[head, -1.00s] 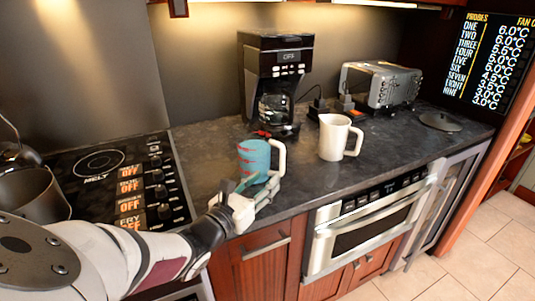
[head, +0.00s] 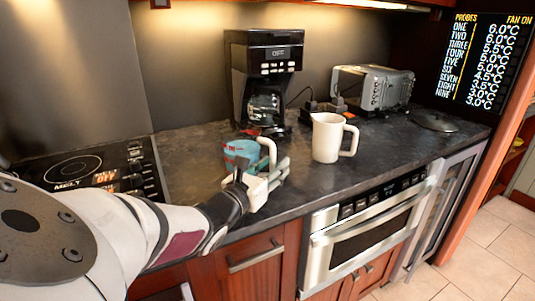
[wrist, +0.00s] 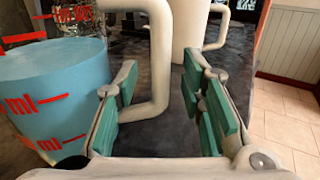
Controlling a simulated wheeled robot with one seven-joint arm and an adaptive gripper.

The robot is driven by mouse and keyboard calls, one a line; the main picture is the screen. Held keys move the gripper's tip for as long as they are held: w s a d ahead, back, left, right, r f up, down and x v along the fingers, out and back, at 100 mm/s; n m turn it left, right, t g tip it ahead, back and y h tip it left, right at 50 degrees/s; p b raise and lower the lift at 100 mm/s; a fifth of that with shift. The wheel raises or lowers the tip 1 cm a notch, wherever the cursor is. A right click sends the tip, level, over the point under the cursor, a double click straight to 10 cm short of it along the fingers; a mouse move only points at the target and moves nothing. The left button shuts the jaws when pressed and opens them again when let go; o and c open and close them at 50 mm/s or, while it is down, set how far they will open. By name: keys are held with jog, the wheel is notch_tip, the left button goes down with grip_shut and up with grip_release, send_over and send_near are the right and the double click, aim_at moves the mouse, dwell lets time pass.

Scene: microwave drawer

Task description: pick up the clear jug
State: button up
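The clear jug (head: 241,152) has a see-through body with blue contents, red ml markings and a white handle. It stands upright on the dark counter, in front of the coffee maker; its lower part is hidden by my gripper in the head view. In the wrist view the jug (wrist: 55,95) fills the left side. My gripper (head: 268,174) is beside the jug at its handle side. In the wrist view its green-padded fingers are apart, and the handle (wrist: 160,60) shows between them. I see no grip on it.
A white pitcher (head: 326,140) stands right of the jug and shows behind the fingers in the wrist view. The black coffee maker (head: 264,80), toaster (head: 372,90) and a dark round lid (head: 434,121) are farther back. The stove (head: 85,170) lies left. A microwave drawer (head: 365,235) is below.

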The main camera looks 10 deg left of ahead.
jog(key=shift+w, duration=0.1)
grip_shut()
jog(key=shift+r, duration=0.2)
dwell(0.3)
